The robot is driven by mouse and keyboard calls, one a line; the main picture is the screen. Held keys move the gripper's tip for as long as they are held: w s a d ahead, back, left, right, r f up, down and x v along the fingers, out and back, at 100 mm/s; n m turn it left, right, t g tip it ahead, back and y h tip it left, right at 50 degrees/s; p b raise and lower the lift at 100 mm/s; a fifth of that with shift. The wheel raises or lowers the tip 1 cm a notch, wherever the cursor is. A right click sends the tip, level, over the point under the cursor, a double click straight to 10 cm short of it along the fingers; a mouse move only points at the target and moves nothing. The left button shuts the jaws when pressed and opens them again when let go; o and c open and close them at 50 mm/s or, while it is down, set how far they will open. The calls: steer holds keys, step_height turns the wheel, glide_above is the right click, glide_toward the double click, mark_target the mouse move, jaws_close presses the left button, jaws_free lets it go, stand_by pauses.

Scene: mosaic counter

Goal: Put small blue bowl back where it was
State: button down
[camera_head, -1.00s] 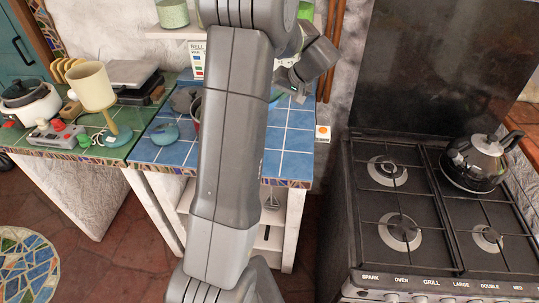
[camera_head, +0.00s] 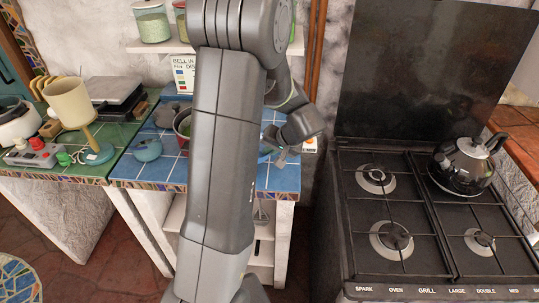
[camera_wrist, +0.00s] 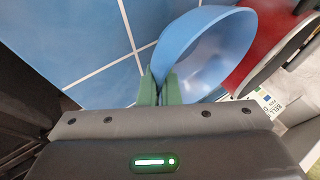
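The small blue bowl (camera_wrist: 205,45) shows large in the wrist view, its open side turned toward the right of the picture. My gripper (camera_wrist: 159,88) has its two green fingers close together on either side of the bowl's wall, so it is shut on the bowl. The blue tiled counter (camera_wrist: 90,40) lies behind the bowl; I cannot tell whether the bowl touches it. In the head view my gripper (camera_head: 279,157) is low over the right part of the blue counter (camera_head: 283,178). The bowl there is mostly hidden by my arm and gripper.
A red pot (camera_wrist: 262,35) is close to the bowl in the wrist view. A stove (camera_head: 400,215) with a kettle (camera_head: 462,165) stands right. A shelf with jars (camera_head: 152,22) hangs above the counter.

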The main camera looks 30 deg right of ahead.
steer(key=shift+f, duration=1.15)
steer(key=shift+f, duration=0.2)
steer(key=c, duration=1.6)
jaws_free()
steer(key=shift+c, duration=0.2)
steer(key=shift+r, duration=0.1)
steer(key=shift+r, duration=0.2)
steer(key=b+v, duration=0.1)
steer(key=v, duration=1)
steer(key=shift+s+d+r, duration=0.15)
steer(key=shift+s+r, duration=0.1)
steer(key=shift+r, duration=0.05)
